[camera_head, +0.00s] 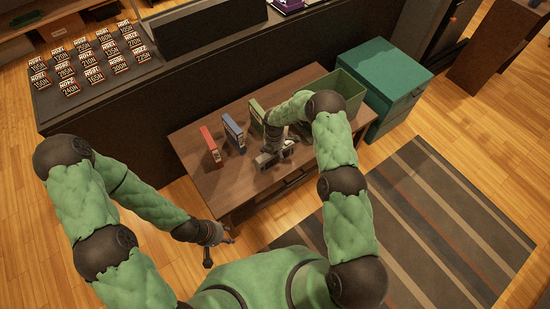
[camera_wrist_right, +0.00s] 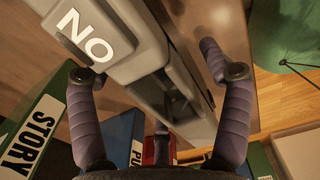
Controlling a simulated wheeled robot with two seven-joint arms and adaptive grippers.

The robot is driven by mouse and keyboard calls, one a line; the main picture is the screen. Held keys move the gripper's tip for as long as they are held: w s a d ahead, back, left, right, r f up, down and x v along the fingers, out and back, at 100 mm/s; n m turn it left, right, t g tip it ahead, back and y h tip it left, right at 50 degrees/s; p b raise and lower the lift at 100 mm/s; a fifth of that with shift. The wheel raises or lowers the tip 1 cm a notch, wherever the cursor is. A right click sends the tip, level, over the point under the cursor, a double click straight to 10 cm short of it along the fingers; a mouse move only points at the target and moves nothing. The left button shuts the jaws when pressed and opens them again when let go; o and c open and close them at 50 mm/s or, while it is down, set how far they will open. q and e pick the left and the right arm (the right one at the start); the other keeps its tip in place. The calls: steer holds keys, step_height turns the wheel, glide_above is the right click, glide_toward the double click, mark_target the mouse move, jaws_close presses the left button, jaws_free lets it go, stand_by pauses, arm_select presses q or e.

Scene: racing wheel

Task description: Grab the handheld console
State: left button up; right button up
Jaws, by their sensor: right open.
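A grey object that looks like the handheld console (camera_head: 264,160) is on the brown table, partly hidden by my right gripper (camera_head: 281,146). In the right wrist view, a pale grey body marked "NO" (camera_wrist_right: 95,38), with a darker grey part beside it, extends between the fingers of my right gripper (camera_wrist_right: 158,74). The fingers are spread wide on either side; I cannot tell whether they touch it. My left gripper (camera_head: 219,249) is empty, with its fingers apart, low in front of the table's near left corner.
Red (camera_head: 210,146), blue (camera_head: 234,133) and green (camera_head: 256,117) upright cases stand on the table (camera_head: 225,180). A green bin (camera_head: 345,90) is at its right end, beside a teal cabinet (camera_head: 385,70). A dark counter with several labelled boxes lies behind.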

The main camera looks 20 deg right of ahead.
steer(key=shift+f, duration=0.75)
steer(key=shift+r, duration=0.1)
steer(key=c, duration=1.6)
steer(key=shift+o, duration=0.2)
